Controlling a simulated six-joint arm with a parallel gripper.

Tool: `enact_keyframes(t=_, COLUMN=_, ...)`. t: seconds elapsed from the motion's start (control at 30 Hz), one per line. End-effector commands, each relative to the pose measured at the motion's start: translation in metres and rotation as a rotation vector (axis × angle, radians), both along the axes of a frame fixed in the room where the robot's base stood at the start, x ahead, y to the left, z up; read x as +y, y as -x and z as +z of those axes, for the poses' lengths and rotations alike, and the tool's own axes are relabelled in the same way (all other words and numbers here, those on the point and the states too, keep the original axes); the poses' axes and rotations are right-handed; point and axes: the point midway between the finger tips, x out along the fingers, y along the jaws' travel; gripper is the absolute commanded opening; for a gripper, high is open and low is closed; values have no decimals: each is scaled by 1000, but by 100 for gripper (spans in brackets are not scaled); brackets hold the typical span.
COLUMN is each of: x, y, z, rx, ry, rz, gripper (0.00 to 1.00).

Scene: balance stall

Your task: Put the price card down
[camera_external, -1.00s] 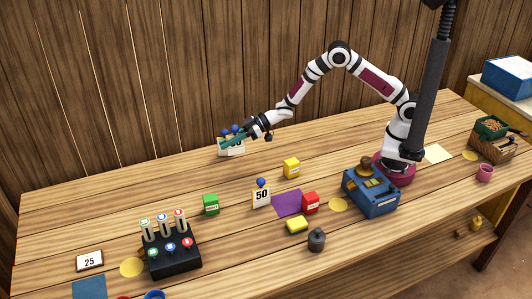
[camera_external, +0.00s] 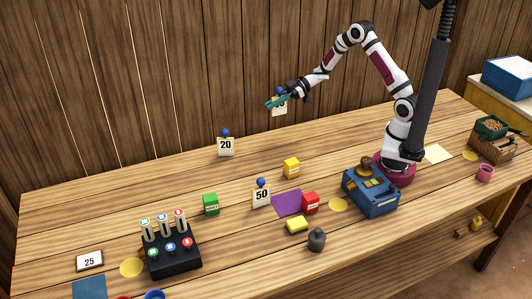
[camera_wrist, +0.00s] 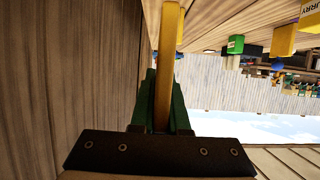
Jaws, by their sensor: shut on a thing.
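My gripper (camera_external: 272,103) is shut on a price card (camera_external: 280,110) with a blue knob on top. It holds the card in the air above the back of the table, near the wood wall. The card's number is mostly hidden by the teal fingers. In the wrist view the held card (camera_wrist: 168,60) shows edge-on as a yellowish strip between the green fingers of my gripper (camera_wrist: 163,90). A card marked 20 (camera_external: 226,147) stands at the back left of the table. A card marked 50 (camera_external: 261,196) stands near the middle.
The table (camera_external: 345,150) has free room at the back, below the held card. A purple mat (camera_external: 287,203), yellow box (camera_external: 291,168), green box (camera_external: 211,204) and red box (camera_external: 311,203) sit mid-table. A blue scale (camera_external: 371,193) stands right, a black rack (camera_external: 173,254) front left.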

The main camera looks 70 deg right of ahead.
Motion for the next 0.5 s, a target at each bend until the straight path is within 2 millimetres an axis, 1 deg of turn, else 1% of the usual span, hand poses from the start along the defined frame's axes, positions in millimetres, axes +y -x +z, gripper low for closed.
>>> enact_keyframes(t=0.03, x=14, y=-4, z=-9, rx=4, ry=-2, rz=8, gripper=0)
enact_keyframes(t=0.1, x=36, y=-13, z=-23, rx=5, ry=-2, rz=9, gripper=0)
enact_keyframes(t=0.2, x=64, y=-27, z=-41, rx=4, ry=-2, rz=7, gripper=0)
enact_keyframes(t=0.3, x=84, y=-37, z=-55, rx=2, ry=-1, rz=5, gripper=0)
enact_keyframes(t=0.43, x=96, y=-43, z=-67, rx=3, ry=0, rz=2, gripper=0)
enact_keyframes(t=0.5, x=97, y=-43, z=-82, rx=3, ry=0, rz=1, gripper=0)
